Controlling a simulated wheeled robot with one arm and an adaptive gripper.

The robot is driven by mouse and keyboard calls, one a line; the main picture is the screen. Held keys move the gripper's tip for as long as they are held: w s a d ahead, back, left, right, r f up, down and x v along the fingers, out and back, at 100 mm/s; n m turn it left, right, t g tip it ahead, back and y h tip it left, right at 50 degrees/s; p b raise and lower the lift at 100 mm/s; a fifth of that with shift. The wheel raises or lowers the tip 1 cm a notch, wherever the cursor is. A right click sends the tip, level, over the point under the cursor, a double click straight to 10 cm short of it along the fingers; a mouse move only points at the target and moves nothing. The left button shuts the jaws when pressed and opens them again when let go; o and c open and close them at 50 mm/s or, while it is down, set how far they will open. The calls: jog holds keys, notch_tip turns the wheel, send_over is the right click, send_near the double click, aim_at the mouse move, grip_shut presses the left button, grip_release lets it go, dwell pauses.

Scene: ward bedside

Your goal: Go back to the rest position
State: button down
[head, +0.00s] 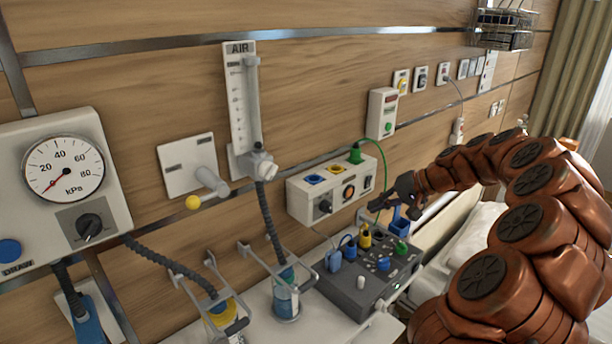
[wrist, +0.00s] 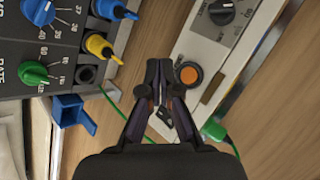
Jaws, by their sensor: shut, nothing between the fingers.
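My gripper (head: 378,203) is shut and empty. In the head view it reaches in from the right, in front of the white wall socket box (head: 301,206) and above the dark grey control box (head: 345,283). In the wrist view my gripper (wrist: 159,68) has its fingertips together beside the orange round button (wrist: 189,75) on the white box. I cannot tell whether the tips touch the box. My arm arches across the right side of the head view.
A green plug (head: 355,156) with a green cable sits on the white box. Yellow and blue plugs stand in the grey box. A blue holder (wrist: 72,111) is close to my gripper. Two bottles, a flowmeter (head: 240,100) and a gauge (head: 63,168) are to the left.

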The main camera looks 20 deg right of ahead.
jog(key=s+a+n+g, duration=0.3)
jog(key=s+a, duration=0.2)
jog(key=a, duration=0.8)
jog(key=s+a+n+g, duration=0.3)
jog(key=s+a, duration=0.2)
jog(key=a, duration=0.8)
jog(key=s+a+f+g+h, duration=0.1)
jog(key=s+f+h, duration=0.2)
jog(key=s, duration=0.8)
jog(key=s+a+f+n+g+h, duration=0.1)
jog(key=s+f+g+h, duration=0.1)
jog(key=s, duration=1)
jog(key=shift+a+f+n+h, duration=0.2)
jog(key=shift+f+n+h, duration=0.1)
jog(key=shift+f+h, duration=0.25)
jog(key=shift+r, duration=0.1)
